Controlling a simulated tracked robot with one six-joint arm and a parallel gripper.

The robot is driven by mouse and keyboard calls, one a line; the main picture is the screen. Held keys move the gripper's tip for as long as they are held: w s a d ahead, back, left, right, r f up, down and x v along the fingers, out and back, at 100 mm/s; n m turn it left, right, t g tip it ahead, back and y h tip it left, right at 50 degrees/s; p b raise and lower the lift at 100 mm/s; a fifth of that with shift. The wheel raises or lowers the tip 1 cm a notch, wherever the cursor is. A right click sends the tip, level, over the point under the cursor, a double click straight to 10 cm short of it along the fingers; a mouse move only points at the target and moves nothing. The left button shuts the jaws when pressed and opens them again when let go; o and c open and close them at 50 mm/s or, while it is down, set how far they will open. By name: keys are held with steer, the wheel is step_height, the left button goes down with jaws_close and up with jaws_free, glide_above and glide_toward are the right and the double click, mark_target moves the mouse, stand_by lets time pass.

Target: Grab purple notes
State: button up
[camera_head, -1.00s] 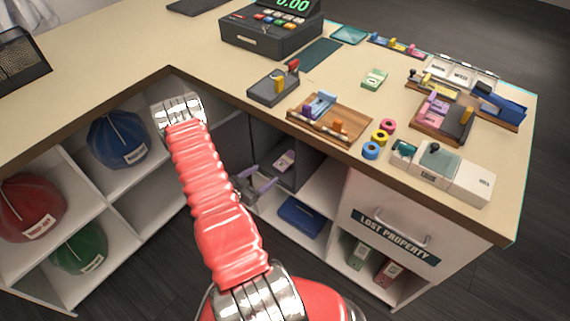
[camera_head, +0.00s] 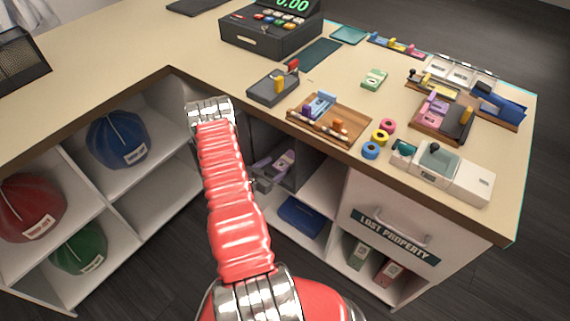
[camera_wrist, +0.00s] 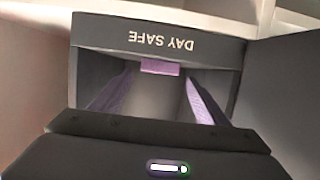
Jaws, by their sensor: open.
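The purple notes (camera_head: 284,160) are a small purple bundle inside a dark open compartment under the counter. In the wrist view the notes (camera_wrist: 160,67) show ahead, near the top middle of the compartment marked "DAY SAFE" (camera_wrist: 160,44), whose label appears upside down. My gripper (camera_head: 267,168) reaches into the compartment's mouth, close to the notes in the head view. Its two purple fingers (camera_wrist: 158,80) are spread apart, with the notes ahead between their tips. Nothing is held. Whether a finger touches the notes cannot be told.
Dark side walls (camera_wrist: 285,80) stand close around my gripper. A shelf below holds a blue flat item (camera_head: 302,217). Shelves with caps (camera_head: 117,139) lie to the left. A "LOST PROPERTY" drawer (camera_head: 395,215) is to the right, and the counter edge (camera_head: 330,145) runs above.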

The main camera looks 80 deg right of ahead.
mark_target(285, 160)
steer(key=shift+x, duration=2.65)
steer(key=shift+s+a, duration=0.1)
steer(key=c, duration=1.2)
steer(key=shift+o, duration=0.2)
steer(key=shift+r, duration=0.1)
step_height(285, 160, up, 10)
